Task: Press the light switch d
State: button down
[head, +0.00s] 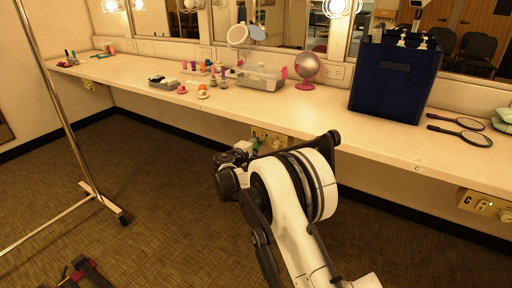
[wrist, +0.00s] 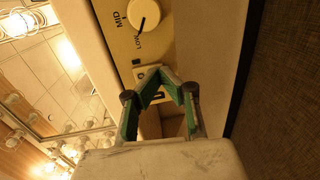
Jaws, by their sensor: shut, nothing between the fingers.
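A cream switch panel (wrist: 125,38) fills the top middle of the wrist view. It bears a white dial (wrist: 143,15) marked MID and LOW, and a pale square rocker switch (wrist: 147,72) below it. My gripper (wrist: 159,77) is shut and empty, its green-lined fingertips together at the rocker and partly covering it. I cannot tell whether they touch it. In the head view the panel (head: 272,138) sits under the counter's front edge, partly hidden by my arm, and my gripper (head: 246,146) is right beside it.
Another panel marked C (head: 485,204) is at right. A metal rack (head: 65,120) stands on the left floor.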

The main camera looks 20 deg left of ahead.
jog(key=shift+w+f, duration=0.1)
jog(key=shift+w, duration=0.15)
jog(key=shift+s, duration=0.1)
dwell(0.3)
jog(key=f+p+v, duration=0.2)
jog(key=f+v, duration=0.1)
jog(key=v, duration=1)
jog(key=shift+s, duration=0.4)
